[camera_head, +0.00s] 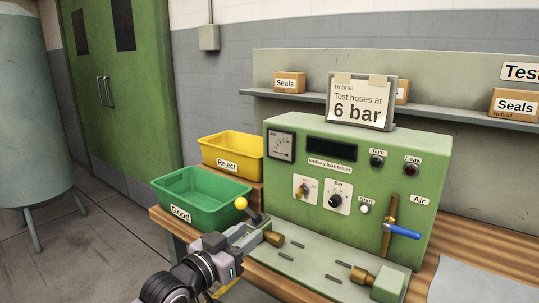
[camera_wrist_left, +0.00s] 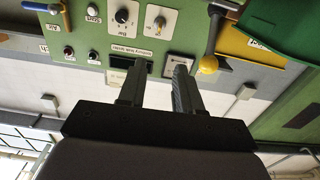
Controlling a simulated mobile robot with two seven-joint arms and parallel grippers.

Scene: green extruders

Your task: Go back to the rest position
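My left gripper (camera_head: 254,233) is in front of the left end of the green leak tester (camera_head: 356,167), near its lever with a yellow ball knob (camera_head: 241,203). In the left wrist view, the two fingers of my left gripper (camera_wrist_left: 158,80) stand apart with nothing held between them. The yellow knob (camera_wrist_left: 208,64) shows beside the fingers there, apart from them. My right gripper is in neither view.
A green Good bin (camera_head: 200,210) and a yellow Reject bin (camera_head: 232,168) stand left of the tester. Brass fittings (camera_head: 362,276) sit on the tester's base. A blue-handled valve (camera_head: 403,231) is at right. A sign (camera_head: 360,101) stands on top.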

